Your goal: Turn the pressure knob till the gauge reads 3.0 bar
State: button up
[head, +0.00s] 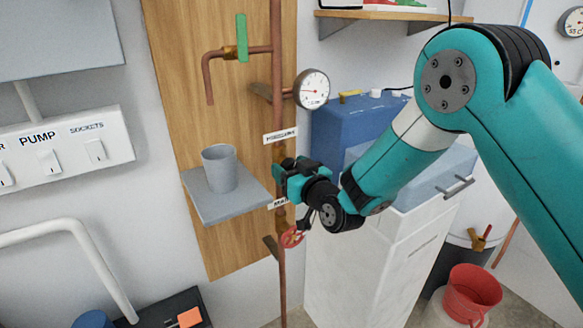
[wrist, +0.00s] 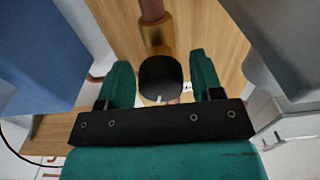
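The pressure gauge (head: 312,89) is a round white dial on the copper pipe in the head view. Its small needle cannot be read surely. A white label (head: 280,135), apparently for pressure, is on the pipe below it. My gripper (head: 280,172) is at the pipe just under this label and hides the knob there. In the wrist view a black round knob (wrist: 160,78) with a white mark sits on a brass fitting (wrist: 155,33). My gripper (wrist: 158,62) is open, its teal fingers on either side of the knob with gaps to both.
A grey shelf (head: 216,207) with a grey cup (head: 220,168) is just left of my gripper. A red handwheel (head: 291,237) is below it. A green-handled tap (head: 241,40) is above. A blue box (head: 350,118) on a white cabinet (head: 352,262) stands to the right.

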jog(key=c, duration=0.7)
jog(key=shift+o, duration=0.2)
jog(key=shift+m, duration=0.4)
jog(key=m, duration=0.3)
jog(key=shift+r, duration=0.1)
jog(key=m+p, duration=0.1)
jog(key=m, duration=0.3)
jog(key=shift+r+m+p, duration=0.1)
jog(key=shift+m+p, duration=0.2)
jog(key=shift+p, duration=0.05)
jog(key=m+p, duration=0.2)
jog(key=m, duration=0.3)
jog(key=shift+r+p, duration=0.1)
jog(key=shift+p, duration=0.3)
jog(key=m+p, duration=0.3)
jog(key=m, duration=0.3)
jog(key=shift+p, duration=0.35)
jog(key=shift+m, duration=0.3)
